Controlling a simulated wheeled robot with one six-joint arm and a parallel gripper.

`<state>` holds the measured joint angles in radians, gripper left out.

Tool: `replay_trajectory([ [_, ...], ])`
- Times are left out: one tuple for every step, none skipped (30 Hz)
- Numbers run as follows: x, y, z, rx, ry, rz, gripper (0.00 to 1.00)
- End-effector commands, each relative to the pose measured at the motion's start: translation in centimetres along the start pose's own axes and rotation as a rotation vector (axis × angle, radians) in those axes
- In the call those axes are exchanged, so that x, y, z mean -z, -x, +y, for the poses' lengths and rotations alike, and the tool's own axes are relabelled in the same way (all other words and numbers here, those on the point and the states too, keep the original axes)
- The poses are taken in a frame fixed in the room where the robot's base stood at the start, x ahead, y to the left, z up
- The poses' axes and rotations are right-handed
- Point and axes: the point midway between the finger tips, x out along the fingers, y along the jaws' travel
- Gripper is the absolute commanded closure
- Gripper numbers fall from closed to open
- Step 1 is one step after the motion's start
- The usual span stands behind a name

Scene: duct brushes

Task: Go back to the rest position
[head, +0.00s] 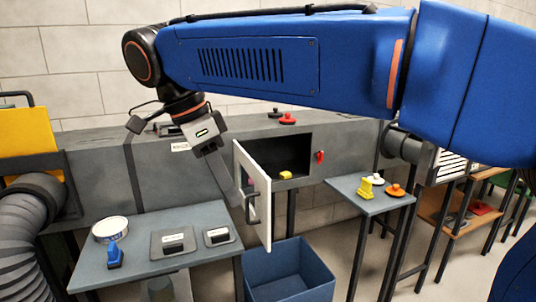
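My blue arm reaches across the top of the head view from the right and bends down at the left. My gripper (229,182) hangs from it, tilted downward, just left of the white door. Its grey fingers show nearly edge-on, so I cannot tell their opening, and I see nothing held. The white door (256,199) stands swung open on the grey duct (90,168). A yellow object (286,174) lies inside the duct opening. Whether the gripper touches the door is unclear.
The left table (195,215) bears a blue brush (115,258), a white round tin (109,230) and two dark pads. A blue bin (290,290) stands on the floor below the door. A right table (345,188) holds yellow, white and orange pieces.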

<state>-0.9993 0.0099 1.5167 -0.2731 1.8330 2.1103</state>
Motion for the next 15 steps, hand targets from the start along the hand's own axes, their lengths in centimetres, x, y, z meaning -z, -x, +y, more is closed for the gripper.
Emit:
replay_trajectory([
  [0.8, -0.5, 0.1, 0.000, 0.013, -0.008, 0.72],
  [1.2, -0.8, 0.2, 0.002, 0.024, -0.014, 0.72],
  [1.9, -1.1, 0.3, 0.003, 0.039, -0.021, 0.72],
  [2.4, -1.4, 0.3, 0.005, 0.053, -0.026, 0.72],
  [2.8, -1.8, 0.4, 0.007, 0.066, -0.032, 0.72],
  [3.5, -2.3, 0.6, 0.010, 0.085, -0.040, 0.72],
  [4.1, -2.7, 0.7, 0.012, 0.101, -0.047, 0.72],
  [4.7, -3.1, 0.8, 0.016, 0.117, -0.054, 0.72],
  [5.6, -3.8, 1.1, 0.020, 0.142, -0.065, 0.72],
  [6.3, -4.3, 1.3, 0.026, 0.163, -0.074, 0.72],
  [7.1, -4.9, 1.6, 0.031, 0.186, -0.083, 0.72],
  [8.2, -5.8, 2.0, 0.040, 0.217, -0.094, 0.72],
  [9.0, -6.5, 2.4, 0.048, 0.241, -0.103, 0.72],
  [9.8, -7.2, 2.7, 0.056, 0.265, -0.112, 0.72],
  [10.7, -8.1, 3.3, 0.069, 0.298, -0.123, 0.72],
])
